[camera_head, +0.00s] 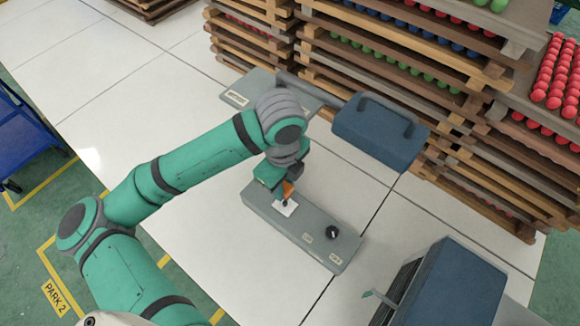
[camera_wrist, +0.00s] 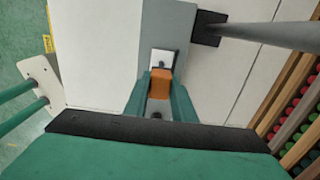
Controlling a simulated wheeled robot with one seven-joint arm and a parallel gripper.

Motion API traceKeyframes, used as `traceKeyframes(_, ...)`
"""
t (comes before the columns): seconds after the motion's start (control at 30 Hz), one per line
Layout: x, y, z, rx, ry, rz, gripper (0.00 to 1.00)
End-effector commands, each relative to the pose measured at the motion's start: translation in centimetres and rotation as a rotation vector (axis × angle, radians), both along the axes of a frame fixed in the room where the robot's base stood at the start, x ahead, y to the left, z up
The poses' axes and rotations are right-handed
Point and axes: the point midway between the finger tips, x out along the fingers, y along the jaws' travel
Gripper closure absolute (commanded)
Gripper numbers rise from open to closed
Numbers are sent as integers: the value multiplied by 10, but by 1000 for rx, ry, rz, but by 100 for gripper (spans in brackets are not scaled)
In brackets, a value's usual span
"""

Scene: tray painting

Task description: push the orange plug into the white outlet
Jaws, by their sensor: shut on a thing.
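The orange plug (camera_head: 288,189) is between the fingers of my gripper (camera_head: 280,186), which is shut on it. The wrist view shows the plug (camera_wrist: 160,80) held between two green fingers (camera_wrist: 160,92). The white outlet (camera_head: 283,210) is a small plate on top of a long grey box (camera_head: 312,236). The plug is right over the outlet's far side in the head view, with a dark part below it. In the wrist view the outlet (camera_wrist: 167,56) shows just beyond the plug. Whether the plug touches the outlet or is apart from it cannot be told.
The grey box carries a black knob (camera_head: 332,233) and small labels. A blue box with a handle (camera_head: 375,135) stands behind on the white table, and another blue-topped unit (camera_head: 455,285) stands at front right. Pallet stacks (camera_head: 400,60) hold red, blue and green balls.

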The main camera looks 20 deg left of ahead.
Motion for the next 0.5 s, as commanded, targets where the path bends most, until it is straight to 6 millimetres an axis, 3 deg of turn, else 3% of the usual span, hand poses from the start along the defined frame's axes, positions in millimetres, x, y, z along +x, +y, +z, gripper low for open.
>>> traceKeyframes(0.5, -1, 0, -32, -2, 2, 3, 96)
